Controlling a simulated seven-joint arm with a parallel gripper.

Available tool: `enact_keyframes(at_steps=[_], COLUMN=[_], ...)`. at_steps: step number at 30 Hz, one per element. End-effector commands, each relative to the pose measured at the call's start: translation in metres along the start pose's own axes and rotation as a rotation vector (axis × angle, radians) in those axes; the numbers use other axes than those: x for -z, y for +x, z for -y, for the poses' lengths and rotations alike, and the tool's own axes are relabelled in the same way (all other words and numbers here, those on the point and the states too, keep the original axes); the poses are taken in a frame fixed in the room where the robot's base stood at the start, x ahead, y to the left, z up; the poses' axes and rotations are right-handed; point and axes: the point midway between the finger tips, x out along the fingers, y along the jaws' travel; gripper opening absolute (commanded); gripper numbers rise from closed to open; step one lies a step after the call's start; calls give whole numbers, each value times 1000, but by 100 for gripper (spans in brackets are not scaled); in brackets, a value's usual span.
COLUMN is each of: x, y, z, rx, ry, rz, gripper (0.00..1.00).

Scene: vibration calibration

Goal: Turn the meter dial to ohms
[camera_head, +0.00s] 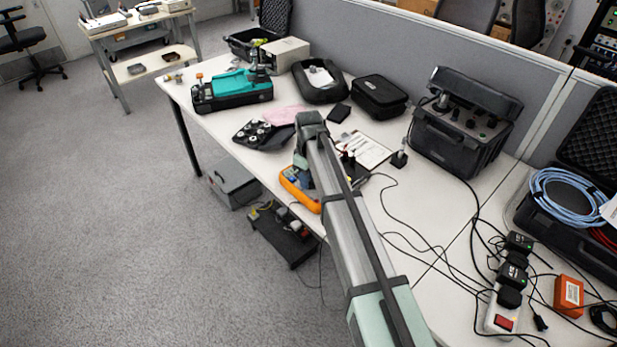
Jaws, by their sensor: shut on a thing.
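The meter (300,190) has an orange case and lies at the near edge of the white workbench, just left of my arm. Only its left part shows. My arm crosses in front of the rest, so I cannot see the dial or its setting. My arm reaches up from the bottom of the picture and bends near the middle of the bench. My gripper is hidden behind the arm, so its hold and contact with the meter do not show.
Right of my arm lie a clipboard (366,151) and loose black cables. A black case (462,137) stands at the back by the grey partition. A black tray with round parts (262,135) lies left of the arm. A power strip (503,312) is at lower right.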

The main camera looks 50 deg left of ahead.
Motion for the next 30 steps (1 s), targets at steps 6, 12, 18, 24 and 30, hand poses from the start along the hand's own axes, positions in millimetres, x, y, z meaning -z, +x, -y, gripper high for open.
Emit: enact_keyframes(at_steps=[6, 12, 18, 24, 30], x=[0, 0, 0, 0, 0], y=[0, 0, 0, 0, 0], z=[-1, -2, -2, -2, -2], rx=[0, 0, 0, 0, 0], ry=[122, 187, 210, 212, 211], rz=[0, -1, -1, -1, -1], gripper=[7, 7, 7, 7, 43])
